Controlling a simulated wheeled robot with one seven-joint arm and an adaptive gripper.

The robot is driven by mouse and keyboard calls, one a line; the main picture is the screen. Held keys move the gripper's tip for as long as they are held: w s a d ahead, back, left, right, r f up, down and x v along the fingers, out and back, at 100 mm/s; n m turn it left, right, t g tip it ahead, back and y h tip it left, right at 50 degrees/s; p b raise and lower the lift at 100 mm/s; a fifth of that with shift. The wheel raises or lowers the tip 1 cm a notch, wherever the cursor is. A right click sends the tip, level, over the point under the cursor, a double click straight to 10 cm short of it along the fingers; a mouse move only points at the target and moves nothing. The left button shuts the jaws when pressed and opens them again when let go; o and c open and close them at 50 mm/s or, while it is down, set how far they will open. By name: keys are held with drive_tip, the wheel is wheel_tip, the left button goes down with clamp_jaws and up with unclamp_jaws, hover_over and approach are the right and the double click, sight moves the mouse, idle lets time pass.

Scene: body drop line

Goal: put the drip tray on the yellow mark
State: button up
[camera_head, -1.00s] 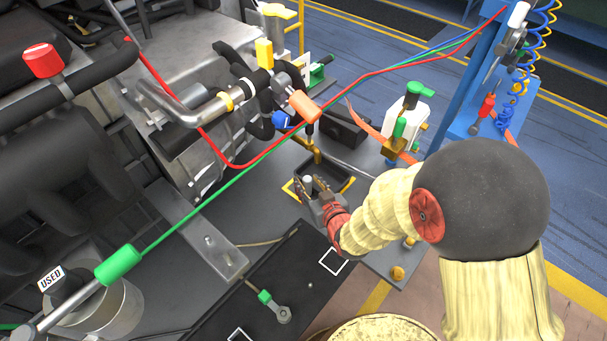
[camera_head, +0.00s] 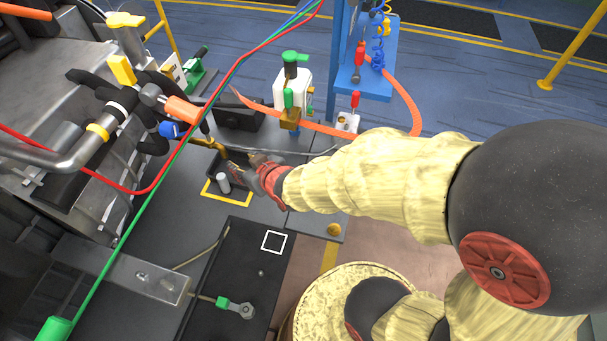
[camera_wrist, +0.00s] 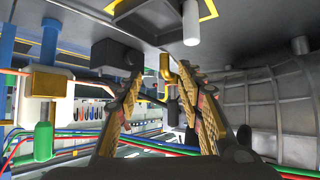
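The drip tray (camera_head: 214,176) is a shallow dark tray beneath a brass spout, with a short pale cylinder (camera_head: 223,183) upright at its front part. The yellow mark (camera_head: 228,197) is a thin outline on the grey deck around the tray; its front and left edges show, and my gripper hides some of the right side. I cannot tell whether the tray lies fully inside it. My gripper (camera_head: 256,162) is just right of the tray, its fingers apart. In the wrist view my gripper (camera_wrist: 160,72) is open with nothing held; the tray (camera_wrist: 155,6) shows at the top edge.
The brass spout (camera_head: 219,148) and an orange-handled valve (camera_head: 183,108) stand close behind the tray. A white bottle (camera_head: 293,92) with green fittings is at the back. A black mat (camera_head: 236,270) with a white square (camera_head: 274,241) lies in front. Red and green hoses cross at left.

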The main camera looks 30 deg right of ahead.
drive_tip(key=s+d+r+m+g+h, duration=0.1)
drive_tip(key=s+d+r+g, duration=0.1)
drive_tip(key=s+r, duration=0.5)
drive_tip(key=s+d+r+m+g+h, duration=0.1)
drive_tip(key=s+d+r+g, duration=0.2)
drive_tip(key=s+r, duration=0.5)
drive_tip(key=s+d, duration=0.1)
drive_tip(key=s, duration=0.4)
drive_tip(key=shift+s+d, duration=0.25)
drive_tip(key=shift+d, duration=0.15)
